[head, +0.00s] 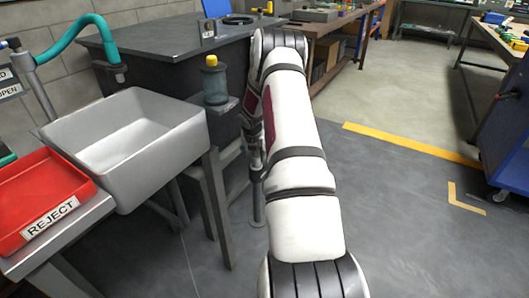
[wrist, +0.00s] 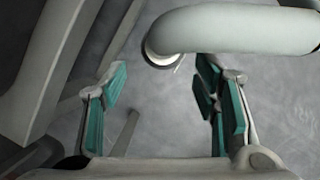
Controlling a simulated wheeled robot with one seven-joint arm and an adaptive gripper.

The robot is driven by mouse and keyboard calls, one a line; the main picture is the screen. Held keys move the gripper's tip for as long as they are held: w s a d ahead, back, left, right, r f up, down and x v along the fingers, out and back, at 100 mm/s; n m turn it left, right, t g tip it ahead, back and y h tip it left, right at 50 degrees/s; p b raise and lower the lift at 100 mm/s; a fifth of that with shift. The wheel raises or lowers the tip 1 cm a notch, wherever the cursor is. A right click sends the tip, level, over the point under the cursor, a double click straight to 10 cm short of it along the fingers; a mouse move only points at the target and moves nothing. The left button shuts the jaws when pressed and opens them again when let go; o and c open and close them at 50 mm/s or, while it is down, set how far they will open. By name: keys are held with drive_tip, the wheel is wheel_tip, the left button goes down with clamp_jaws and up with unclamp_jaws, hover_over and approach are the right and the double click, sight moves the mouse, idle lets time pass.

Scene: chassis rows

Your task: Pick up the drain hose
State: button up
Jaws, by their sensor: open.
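In the wrist view a thick pale grey tube (wrist: 240,30) comes in from the right and ends in a round, white-rimmed end at the upper middle. It looks like the drain hose, though I cannot be sure. My gripper (wrist: 161,80) is open, with teal pads on both fingers and nothing between them. The tube's end shows just beyond the fingertips, over the gap; I cannot tell the distance in depth. A teal hose (head: 75,35) arches over the sink there.
A grey sink (head: 150,165) stands left of my arm, beside a red REJECT tray (head: 40,195). A yellow-capped jar (head: 215,82) stands on a small shelf close to my arm. A grey beam (wrist: 45,65) passes left of my fingers. Floor (head: 410,220) is open at right.

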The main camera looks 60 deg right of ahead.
sight(256, 157)
drive_tip(key=b+x, duration=0.3)
drive_tip(key=x, duration=0.4)
drive_tip(key=shift+s+d, duration=0.1)
drive_tip(key=shift+d, duration=0.1)
clamp_jaws()
drive_tip(key=shift+r, duration=0.1)
